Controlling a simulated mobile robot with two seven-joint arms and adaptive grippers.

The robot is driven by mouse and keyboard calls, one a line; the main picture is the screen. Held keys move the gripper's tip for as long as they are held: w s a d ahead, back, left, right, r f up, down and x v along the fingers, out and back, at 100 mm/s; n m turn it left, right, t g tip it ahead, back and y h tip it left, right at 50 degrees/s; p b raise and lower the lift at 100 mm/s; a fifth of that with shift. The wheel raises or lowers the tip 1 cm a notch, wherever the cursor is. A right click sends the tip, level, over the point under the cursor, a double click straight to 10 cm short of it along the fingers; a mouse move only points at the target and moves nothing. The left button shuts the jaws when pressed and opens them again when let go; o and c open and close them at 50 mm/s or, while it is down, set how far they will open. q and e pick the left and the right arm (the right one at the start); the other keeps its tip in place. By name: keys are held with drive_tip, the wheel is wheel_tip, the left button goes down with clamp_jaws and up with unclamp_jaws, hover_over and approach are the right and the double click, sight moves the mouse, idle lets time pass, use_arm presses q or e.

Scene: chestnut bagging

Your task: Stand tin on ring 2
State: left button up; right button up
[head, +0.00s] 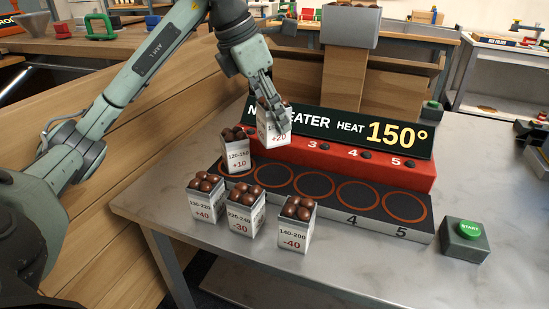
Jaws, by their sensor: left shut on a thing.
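My left gripper (276,104) is shut on a white tin of chestnuts marked +20 (268,132). It holds this tin upright in front of the red heater panel, above and behind ring 2 (271,175) as seen here. Ring 2 is an empty orange circle on the dark heater top. A tin marked 120-150, +10 (237,157) stands at ring 1, left of ring 2. My right gripper is not in view.
Three more filled tins stand on the table in front of the heater: +40 (204,211), -30 (242,223) and -40 (294,236). The rings right of ring 2 are empty. A green START button (468,231) is at the right. The heater sign (340,128) rises behind.

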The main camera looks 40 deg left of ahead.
sight(274, 132)
use_arm(q)
wheel_tip(274, 132, down, 4)
drive_tip(key=shift+s, duration=0.1)
drive_tip(key=shift+f, duration=2.1)
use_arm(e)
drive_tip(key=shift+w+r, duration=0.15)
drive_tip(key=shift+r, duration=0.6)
use_arm(q)
drive_tip(key=shift+f+b, duration=0.15)
drive_tip(key=shift+b, duration=0.25)
drive_tip(key=o, duration=0.9)
drive_tip(key=shift+c, duration=0.2)
drive_tip(key=o, duration=0.4)
drive_tip(key=shift+c, duration=0.2)
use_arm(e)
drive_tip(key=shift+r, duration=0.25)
